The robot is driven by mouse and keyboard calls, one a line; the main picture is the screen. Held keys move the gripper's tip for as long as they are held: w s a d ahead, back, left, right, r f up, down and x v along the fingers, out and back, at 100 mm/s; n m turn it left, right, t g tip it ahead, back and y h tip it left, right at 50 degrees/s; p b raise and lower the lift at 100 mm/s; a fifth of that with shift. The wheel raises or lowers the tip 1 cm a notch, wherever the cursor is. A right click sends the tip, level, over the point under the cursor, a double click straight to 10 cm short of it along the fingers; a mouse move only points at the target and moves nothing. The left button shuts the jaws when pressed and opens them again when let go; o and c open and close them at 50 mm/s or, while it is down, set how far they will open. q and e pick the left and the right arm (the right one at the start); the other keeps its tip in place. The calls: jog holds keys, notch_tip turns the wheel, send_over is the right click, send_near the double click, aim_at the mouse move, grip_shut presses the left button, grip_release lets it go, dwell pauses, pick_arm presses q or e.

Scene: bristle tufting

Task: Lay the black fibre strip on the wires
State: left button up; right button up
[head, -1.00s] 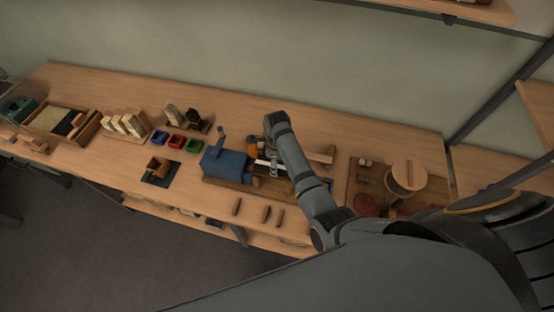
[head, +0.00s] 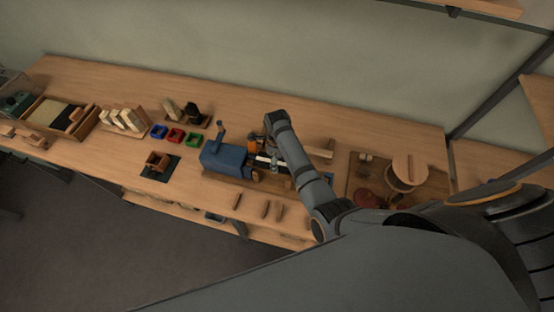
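My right arm reaches in from the lower right over a blue machine (head: 224,160) on the bench. Its wrist is just to the right of the machine, above a small dark and pale work area (head: 264,161). My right gripper's fingers are too small and too covered by the arm to read. The wires cannot be made out. A black patch of fibre (head: 64,123) lies beside pale fibre in a wooden tray (head: 84,130) at the far left. A separate black strip at the machine cannot be told apart for sure. My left gripper is out of view.
Red (head: 175,135), blue (head: 158,131) and green (head: 193,139) bins stand left of the machine. Pale brush blocks (head: 122,118) stand in a rack. Wooden handles (head: 265,210) lie along the front edge. A round wooden drum (head: 409,170) stands at right.

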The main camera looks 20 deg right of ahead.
jog(key=shift+f, duration=0.2)
jog(key=shift+f+b, duration=0.8)
jog(key=shift+f, duration=0.3)
jog(key=shift+r+p, duration=0.1)
jog(key=shift+p, duration=0.25)
jog(key=shift+f+b, duration=0.45)
jog(key=shift+f, duration=0.35)
jog(key=shift+f, duration=0.25)
dwell(0.4)
jog(key=o, duration=1.2)
